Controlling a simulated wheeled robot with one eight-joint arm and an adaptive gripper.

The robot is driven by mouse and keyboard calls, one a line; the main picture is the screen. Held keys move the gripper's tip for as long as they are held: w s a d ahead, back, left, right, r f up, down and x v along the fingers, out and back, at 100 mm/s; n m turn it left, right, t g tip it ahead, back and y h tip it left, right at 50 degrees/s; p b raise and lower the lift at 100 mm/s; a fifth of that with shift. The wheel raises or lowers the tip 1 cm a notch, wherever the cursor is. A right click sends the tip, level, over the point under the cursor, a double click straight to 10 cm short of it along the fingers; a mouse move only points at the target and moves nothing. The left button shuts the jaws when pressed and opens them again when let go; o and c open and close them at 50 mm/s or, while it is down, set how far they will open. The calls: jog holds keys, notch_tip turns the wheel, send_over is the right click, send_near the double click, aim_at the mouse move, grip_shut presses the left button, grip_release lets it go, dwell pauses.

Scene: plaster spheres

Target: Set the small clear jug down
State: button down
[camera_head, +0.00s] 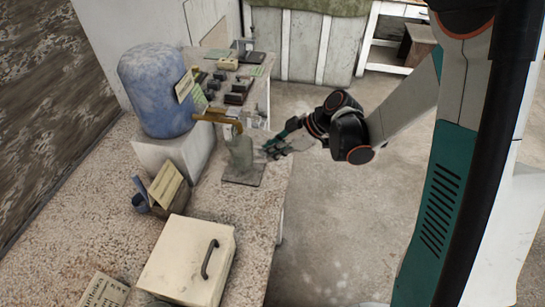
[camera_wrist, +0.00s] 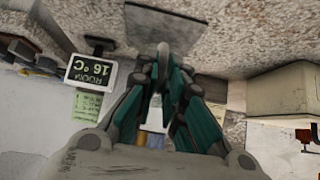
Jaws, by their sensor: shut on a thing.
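The small clear jug (camera_head: 240,153) stands upright at the right edge of the speckled worktop, over a dark square mat (camera_head: 232,180). I cannot tell whether its base touches the mat. My gripper (camera_head: 268,149) reaches in from the right and is shut on the jug, at its right side. In the wrist view my gripper (camera_wrist: 163,62) has its fingers closed together, with a narrow greyish part at the tips. The mat (camera_wrist: 150,30) lies beyond the tips there. Most of the jug is hidden or hard to make out in that view.
A blue barrel (camera_head: 155,90) with a brass tap (camera_head: 214,117) stands on a white block (camera_head: 165,155) left of the jug. A cream box (camera_head: 187,262) is in front. Small blocks (camera_head: 237,92) lie behind. A room display (camera_wrist: 92,72) shows in the wrist view.

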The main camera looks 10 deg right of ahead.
notch_tip(320, 180, down, 3)
jog(key=shift+w+d+r+b, duration=0.1)
jog(key=shift+r+b, duration=0.05)
jog(key=shift+b, duration=0.3)
jog(key=c, duration=1.7)
grip_release()
jog(key=p+v, duration=0.3)
jog(key=v, duration=0.9)
jog(key=shift+p, duration=0.35)
